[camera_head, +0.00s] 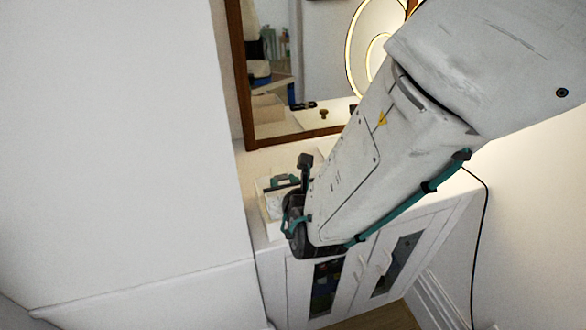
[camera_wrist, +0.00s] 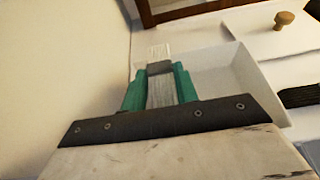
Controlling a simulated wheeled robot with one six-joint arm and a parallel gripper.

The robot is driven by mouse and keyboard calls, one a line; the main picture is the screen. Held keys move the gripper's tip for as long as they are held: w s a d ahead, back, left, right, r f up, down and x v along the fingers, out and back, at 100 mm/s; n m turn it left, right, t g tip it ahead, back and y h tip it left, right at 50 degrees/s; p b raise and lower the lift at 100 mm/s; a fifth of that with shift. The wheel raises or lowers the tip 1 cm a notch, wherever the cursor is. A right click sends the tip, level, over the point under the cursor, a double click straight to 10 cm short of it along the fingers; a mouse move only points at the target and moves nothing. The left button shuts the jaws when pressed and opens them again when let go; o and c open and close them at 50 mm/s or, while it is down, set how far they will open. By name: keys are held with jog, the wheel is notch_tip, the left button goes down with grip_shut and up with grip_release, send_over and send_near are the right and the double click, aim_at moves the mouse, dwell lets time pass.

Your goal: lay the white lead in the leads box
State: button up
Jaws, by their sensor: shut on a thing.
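My gripper (camera_wrist: 159,82), with teal fingers, is shut on the white lead (camera_wrist: 160,92), a bundle of pale strands with a grey band around it. The lead stands up between the fingers and its far end sticks out beyond them. An open white box (camera_wrist: 222,72), seemingly the leads box, is just right of the fingers in the wrist view; part of it is hidden by my gripper. In the head view my gripper (camera_head: 284,200) is over the left end of the white cabinet top, at the white box (camera_head: 264,187). Whether the lead touches the box is unclear.
A white lid or panel with a wooden knob (camera_wrist: 285,19) lies to the right of the box. A dark object (camera_wrist: 300,95) is at the right edge. A wood-framed mirror (camera_head: 241,85) stands behind, and a white wall (camera_head: 120,150) rises close on the left.

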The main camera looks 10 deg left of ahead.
jog(key=shift+f, duration=0.55)
jog(key=shift+s+a+f, duration=0.15)
jog(key=shift+a+f, duration=0.05)
jog(key=shift+f, duration=0.6)
jog(key=o, duration=1)
jog(key=shift+r, duration=0.1)
